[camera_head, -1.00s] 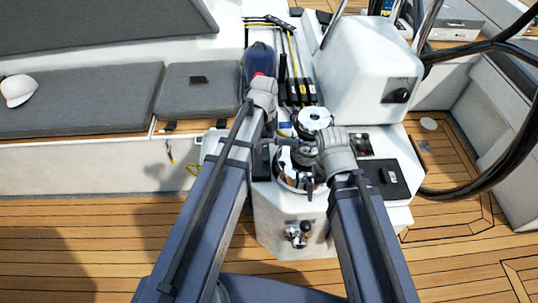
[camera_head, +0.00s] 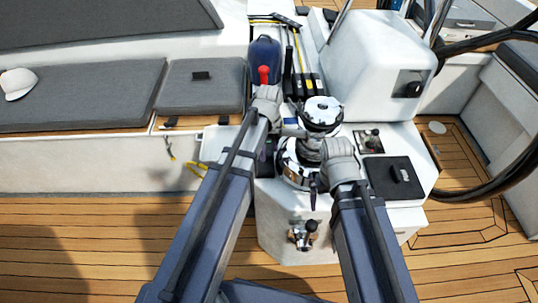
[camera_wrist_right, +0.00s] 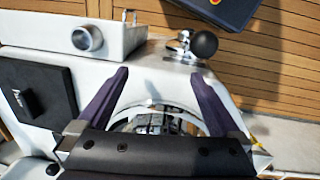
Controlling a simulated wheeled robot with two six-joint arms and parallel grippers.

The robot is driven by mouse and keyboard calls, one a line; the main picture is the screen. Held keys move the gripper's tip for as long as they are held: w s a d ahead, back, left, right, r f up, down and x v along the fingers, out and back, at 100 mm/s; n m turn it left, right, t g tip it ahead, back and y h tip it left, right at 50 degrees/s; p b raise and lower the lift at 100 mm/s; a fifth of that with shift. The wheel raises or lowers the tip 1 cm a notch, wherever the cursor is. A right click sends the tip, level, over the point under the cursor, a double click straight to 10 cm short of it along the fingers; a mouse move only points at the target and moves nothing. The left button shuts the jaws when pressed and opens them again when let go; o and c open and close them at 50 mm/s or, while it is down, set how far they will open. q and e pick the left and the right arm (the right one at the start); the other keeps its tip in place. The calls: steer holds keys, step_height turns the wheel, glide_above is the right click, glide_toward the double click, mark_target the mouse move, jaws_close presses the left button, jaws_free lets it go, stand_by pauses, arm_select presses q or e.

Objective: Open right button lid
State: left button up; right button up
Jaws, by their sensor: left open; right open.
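A small dark-framed panel (camera_head: 370,140) lies on the white console top, right of the winches. A small upright grey-black part shows on it, but I cannot tell whether this is the right button lid or a lever. My right gripper (camera_head: 340,150) is left of this panel, near the lower winch (camera_head: 292,172). In the right wrist view my right gripper (camera_wrist_right: 161,76) is open, with two purple fingers apart and nothing between them. My left gripper (camera_head: 268,97) is beside the upper winch; its fingers are hidden in the head view.
A black square hatch (camera_head: 395,180) with a handle lies in front of the panel. A white pod (camera_head: 375,75) stands behind it. A lever with a black ball (camera_wrist_right: 203,45) and a silver round fitting (camera_wrist_right: 87,38) show in the wrist view. A dark wheel rim (camera_head: 490,180) is at right.

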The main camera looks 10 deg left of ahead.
arm_select(q)
jaws_close()
stand_by(0.6)
stand_by(0.9)
